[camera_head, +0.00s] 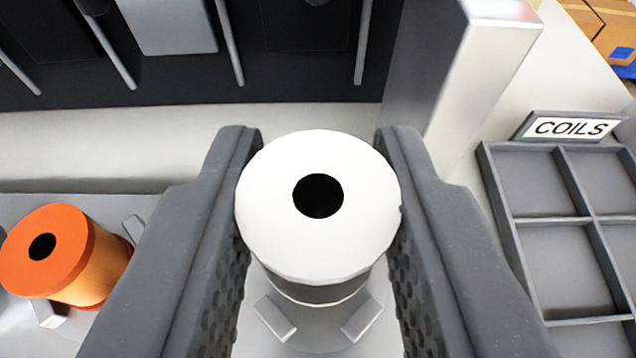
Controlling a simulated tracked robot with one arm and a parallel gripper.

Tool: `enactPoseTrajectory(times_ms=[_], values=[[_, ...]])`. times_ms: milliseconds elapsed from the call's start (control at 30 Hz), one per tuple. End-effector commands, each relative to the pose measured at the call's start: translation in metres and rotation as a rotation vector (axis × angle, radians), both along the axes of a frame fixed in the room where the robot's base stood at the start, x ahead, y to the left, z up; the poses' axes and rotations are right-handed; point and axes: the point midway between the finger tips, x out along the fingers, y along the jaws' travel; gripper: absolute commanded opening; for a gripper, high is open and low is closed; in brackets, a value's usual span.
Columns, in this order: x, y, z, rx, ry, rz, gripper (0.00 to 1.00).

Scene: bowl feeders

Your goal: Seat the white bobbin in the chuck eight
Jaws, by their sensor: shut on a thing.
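The white bobbin (275,215) stands upright between the two fingers of my gripper (318,210). It has a round white top flange with a dark centre hole and a dark band lower down. The gripper is shut on it, with a finger against each side. Below the bobbin is a round light grey base with small grey jaws (274,318), which looks like a chuck. I cannot tell whether the bobbin touches it. No number shows on the base.
An orange bobbin (75,240) sits tilted in the picture at the left, among similar grey jaws. A grey compartment tray (575,322), empty where visible, lies at the right by a COILS sign (571,127). A metal post (440,80) and a dark panel (180,80) stand behind.

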Motion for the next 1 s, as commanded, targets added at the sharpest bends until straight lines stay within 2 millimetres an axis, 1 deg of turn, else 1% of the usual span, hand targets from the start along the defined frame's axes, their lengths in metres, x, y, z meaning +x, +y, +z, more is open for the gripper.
enactPoseTrajectory(times_ms=[400, 433, 767, 1000], values=[[0.000, 0.000, -0.001, 0.000, 0.000, 0.000, 0.06], [0.000, 0.000, -0.001, 0.000, 0.000, 0.000, 0.36], [-0.001, 0.000, 0.000, 0.000, 0.000, 0.000, 0.36], [-0.015, 0.001, 0.004, -0.002, 0.000, 0.002, 0.36]])
